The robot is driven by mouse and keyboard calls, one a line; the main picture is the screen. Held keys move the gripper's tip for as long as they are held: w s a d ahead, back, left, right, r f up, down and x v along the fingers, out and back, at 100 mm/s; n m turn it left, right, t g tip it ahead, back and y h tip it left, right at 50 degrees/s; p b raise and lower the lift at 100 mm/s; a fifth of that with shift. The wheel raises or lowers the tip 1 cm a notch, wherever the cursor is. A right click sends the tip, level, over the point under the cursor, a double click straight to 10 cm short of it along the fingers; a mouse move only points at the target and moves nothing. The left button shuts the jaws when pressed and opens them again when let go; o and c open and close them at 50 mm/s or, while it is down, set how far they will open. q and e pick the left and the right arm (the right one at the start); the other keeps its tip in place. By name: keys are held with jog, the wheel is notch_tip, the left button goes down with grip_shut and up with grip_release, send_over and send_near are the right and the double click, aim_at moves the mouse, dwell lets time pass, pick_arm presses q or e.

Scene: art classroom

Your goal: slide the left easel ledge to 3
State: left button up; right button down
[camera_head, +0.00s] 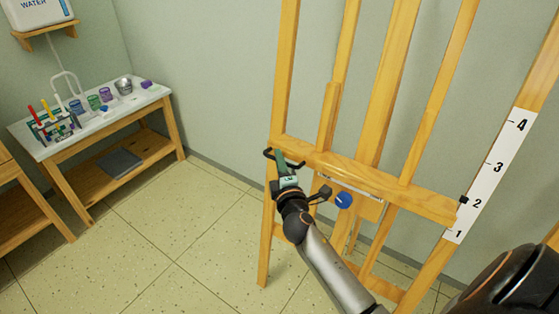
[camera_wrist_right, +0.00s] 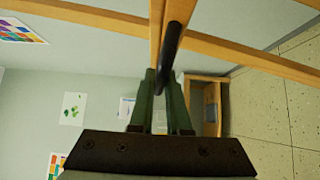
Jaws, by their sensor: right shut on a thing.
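One wooden easel is in the head view, with a wooden ledge (camera_head: 380,183) across its uprights. A white scale strip (camera_head: 492,178) numbered 1 to 4 runs along the right leg. A small black pointer (camera_head: 463,200) at the ledge's right end is at about the 2. A blue knob (camera_head: 343,200) sits below the ledge. My right gripper (camera_head: 283,162) is at the ledge's left end, shut on a black handle (camera_head: 269,153). In the right wrist view the handle (camera_wrist_right: 174,42) passes between the green fingers. My left gripper is not in view.
A white-topped table (camera_head: 130,103) with cups, a metal pot and a rack of coloured tools stands at the left. A wooden shelf unit (camera_head: 28,195) is at the far left edge. The tiled floor (camera_head: 180,235) between them and the easel is clear.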

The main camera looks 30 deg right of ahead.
pick_arm(q)
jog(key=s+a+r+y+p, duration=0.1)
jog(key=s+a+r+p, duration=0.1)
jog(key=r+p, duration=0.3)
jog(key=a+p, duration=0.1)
jog(key=p, duration=0.3)
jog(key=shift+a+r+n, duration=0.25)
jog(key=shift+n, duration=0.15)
pick_arm(e)
notch_tip(320, 180, up, 10)
jog(key=d, duration=0.1)
jog(key=shift+w+d+r, duration=0.2)
jog(key=shift+w+d, duration=0.15)
jog(key=shift+d, duration=0.05)
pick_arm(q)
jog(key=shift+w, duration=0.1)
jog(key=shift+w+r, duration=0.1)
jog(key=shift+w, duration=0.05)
pick_arm(e)
jog(key=c, duration=0.9)
grip_release()
jog(key=shift+f, duration=0.2)
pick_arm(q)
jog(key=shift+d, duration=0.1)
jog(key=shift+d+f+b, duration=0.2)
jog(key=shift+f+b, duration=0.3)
pick_arm(e)
jog(key=v, duration=1.2)
jog(key=shift+s+a, duration=0.1)
jog(key=shift+s, duration=0.15)
